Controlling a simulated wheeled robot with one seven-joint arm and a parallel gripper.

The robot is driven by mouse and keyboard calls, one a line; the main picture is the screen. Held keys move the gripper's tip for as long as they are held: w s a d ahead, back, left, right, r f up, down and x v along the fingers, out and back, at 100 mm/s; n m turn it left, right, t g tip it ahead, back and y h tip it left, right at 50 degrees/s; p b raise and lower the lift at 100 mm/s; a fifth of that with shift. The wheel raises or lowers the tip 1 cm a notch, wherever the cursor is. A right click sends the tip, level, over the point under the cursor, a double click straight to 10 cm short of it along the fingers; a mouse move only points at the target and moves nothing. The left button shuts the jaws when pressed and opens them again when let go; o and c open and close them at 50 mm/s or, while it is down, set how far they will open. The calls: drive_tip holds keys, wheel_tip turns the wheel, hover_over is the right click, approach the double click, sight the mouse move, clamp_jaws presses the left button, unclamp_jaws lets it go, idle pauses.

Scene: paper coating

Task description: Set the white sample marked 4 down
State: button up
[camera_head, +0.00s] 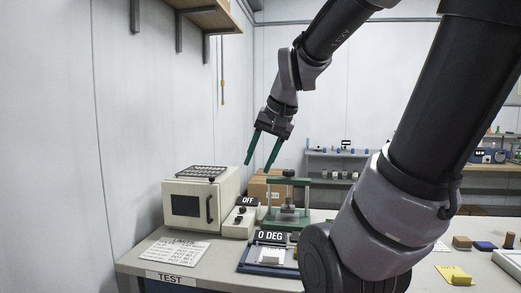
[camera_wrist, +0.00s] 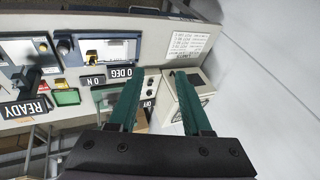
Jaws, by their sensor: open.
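My gripper (camera_head: 258,167) is open and empty, with its two green fingers pointing down high above the bench. Its fingers also show spread apart with nothing between them in the wrist view (camera_wrist: 158,76). In the wrist view the device (camera_wrist: 108,50) with the "0 DEG" sign lies left of the fingers. The gripper is well apart from the block.
A cream oven (camera_head: 198,207) with a wire rack on top stands at the bench's left. An "OFF" switch box (camera_head: 240,220) and a green press frame (camera_head: 289,207) stand beside it. A paper sheet (camera_head: 175,251) lies in front. A yellow note (camera_head: 453,274) lies at right. My arm hides the bench's middle right.

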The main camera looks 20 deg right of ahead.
drive_tip(key=s+r+n+t, duration=0.1)
drive_tip(key=s+a+r+n, duration=0.1)
drive_tip(key=s+r, duration=0.1)
drive_tip(key=shift+s+a+t, duration=0.15)
drive_tip(key=shift+s+t, duration=0.15)
drive_tip(key=shift+t, duration=0.1)
idle(1.1)
